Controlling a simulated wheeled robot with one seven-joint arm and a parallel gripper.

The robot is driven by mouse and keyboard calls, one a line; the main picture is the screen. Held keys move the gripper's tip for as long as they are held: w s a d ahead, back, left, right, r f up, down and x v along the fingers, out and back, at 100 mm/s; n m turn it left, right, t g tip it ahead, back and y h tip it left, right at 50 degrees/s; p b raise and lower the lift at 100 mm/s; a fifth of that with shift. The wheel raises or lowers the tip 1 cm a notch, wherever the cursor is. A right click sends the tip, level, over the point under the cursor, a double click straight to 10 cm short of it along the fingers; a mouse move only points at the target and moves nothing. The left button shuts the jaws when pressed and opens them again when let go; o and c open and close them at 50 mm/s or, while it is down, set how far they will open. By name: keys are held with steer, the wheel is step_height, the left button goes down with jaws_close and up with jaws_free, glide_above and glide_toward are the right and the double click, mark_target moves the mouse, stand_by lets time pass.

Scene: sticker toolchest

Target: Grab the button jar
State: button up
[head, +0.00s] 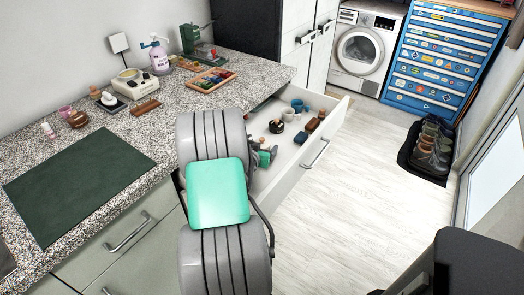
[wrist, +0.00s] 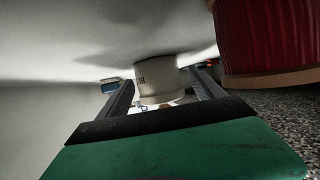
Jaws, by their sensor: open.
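The button jar appears to be the cream-white round container (wrist: 155,75) with dark lettering in the wrist view. It sits ahead of my gripper (wrist: 158,92), between the two grey fingers, which are apart with nothing clamped. I cannot tell how deep the jar is between them. In the head view my gripper (head: 268,150) is low at the left side of the open drawer, partly hidden by my arm. I cannot pick out the jar in the head view; my arm may hide it.
A dark red ribbed thing with a tan rim (wrist: 262,40) looms close at right in the wrist view. The open drawer (head: 330,108) also holds a blue cup (head: 297,104) and brown blocks (head: 313,125). The speckled counter (head: 165,120) is to the left.

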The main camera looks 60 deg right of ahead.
steer(key=c, duration=1.6)
